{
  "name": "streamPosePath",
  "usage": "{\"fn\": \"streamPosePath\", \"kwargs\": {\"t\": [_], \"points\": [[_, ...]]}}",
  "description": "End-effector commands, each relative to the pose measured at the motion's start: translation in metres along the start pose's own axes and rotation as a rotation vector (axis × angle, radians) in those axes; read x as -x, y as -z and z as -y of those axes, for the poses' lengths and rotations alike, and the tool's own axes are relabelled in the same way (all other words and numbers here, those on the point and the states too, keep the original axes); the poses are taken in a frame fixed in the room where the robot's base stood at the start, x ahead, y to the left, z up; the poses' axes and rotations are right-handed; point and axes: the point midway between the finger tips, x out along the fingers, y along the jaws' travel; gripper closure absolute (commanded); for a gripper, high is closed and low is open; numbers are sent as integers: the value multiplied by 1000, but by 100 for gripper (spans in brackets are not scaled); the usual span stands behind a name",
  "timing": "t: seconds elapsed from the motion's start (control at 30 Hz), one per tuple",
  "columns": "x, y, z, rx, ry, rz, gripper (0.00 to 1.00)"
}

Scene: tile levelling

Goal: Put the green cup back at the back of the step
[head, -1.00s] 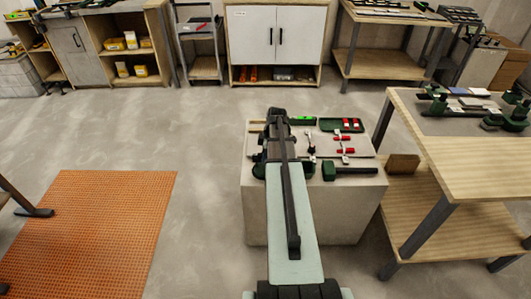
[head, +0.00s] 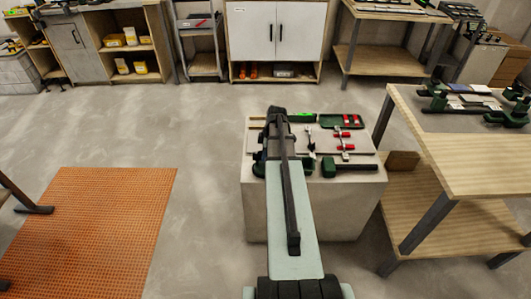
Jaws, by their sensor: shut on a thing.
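My arm reaches forward over a pale block-shaped step (head: 315,215). My gripper (head: 276,115) is at the arm's far end, above the left part of the step top. My own arm covers most of it, and its fingers do not show clearly. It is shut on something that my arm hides. I cannot pick out the green cup with certainty. A dark green piece with a black bar (head: 345,165) lies at the step's front right, apart from my gripper.
A green tray with red pieces (head: 341,121) lies at the step's back right. A bright green tool (head: 302,117) is left of it. Small red-ended tools (head: 342,147) lie mid-step. A wooden workbench (head: 455,150) stands close on the right. Open floor lies left, with an orange mat (head: 90,230).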

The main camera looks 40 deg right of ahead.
Motion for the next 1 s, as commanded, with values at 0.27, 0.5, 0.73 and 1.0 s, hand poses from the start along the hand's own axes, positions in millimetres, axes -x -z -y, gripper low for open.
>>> {"fn": "streamPosePath", "kwargs": {"t": [0.27,0.5,0.73,1.0], "points": [[-5,-1,0,0,-1,0,100],[-10,-2,0,0,-1,0,100],[-15,-3,0,0,0,0,100],[-18,-4,0,0,0,0,100]]}}
